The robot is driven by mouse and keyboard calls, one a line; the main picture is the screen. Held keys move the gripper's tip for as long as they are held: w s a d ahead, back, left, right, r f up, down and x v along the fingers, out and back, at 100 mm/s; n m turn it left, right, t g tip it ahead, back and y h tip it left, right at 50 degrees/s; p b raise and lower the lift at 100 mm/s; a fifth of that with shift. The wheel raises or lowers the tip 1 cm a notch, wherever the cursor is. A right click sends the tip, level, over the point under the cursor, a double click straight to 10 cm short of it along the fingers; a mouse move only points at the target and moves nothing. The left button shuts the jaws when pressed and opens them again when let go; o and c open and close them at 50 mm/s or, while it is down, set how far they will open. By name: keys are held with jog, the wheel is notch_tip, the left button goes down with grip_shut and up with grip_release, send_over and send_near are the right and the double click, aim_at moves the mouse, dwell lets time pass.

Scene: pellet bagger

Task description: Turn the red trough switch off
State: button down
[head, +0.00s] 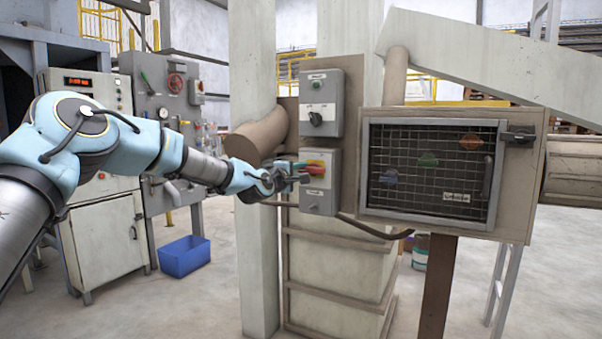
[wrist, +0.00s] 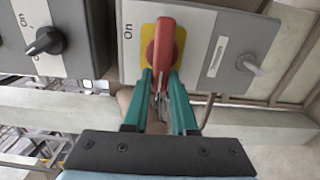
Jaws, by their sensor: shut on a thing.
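The red trough switch (head: 316,168) is a red handle on a yellow plate, on the front of the lower grey box on the pillar. In the wrist view, the red handle (wrist: 164,38) lies crosswise to the direction of the "On" mark beside the yellow plate (wrist: 179,44). In the head view it lies roughly level. My gripper (head: 298,177) reaches it from the left. In the wrist view, its green fingers (wrist: 160,78) are closed around the near end of the handle. The fingertips partly hide that end.
A grey box with a black knob (head: 316,118) sits directly above; this knob (wrist: 45,41) also shows in the wrist view. A mesh-fronted cabinet (head: 540,170) stands close on the right. A brown pipe (head: 258,138) is behind my gripper. A blue bin (head: 184,256) stands on the floor.

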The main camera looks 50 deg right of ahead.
jog(key=c, duration=0.7)
grip_release()
jog(key=shift+a, duration=0.1)
jog(key=b+v, duration=0.2)
jog(key=v, duration=0.8)
jog(key=shift+s+a, duration=0.1)
jog(key=shift+a, duration=0.2)
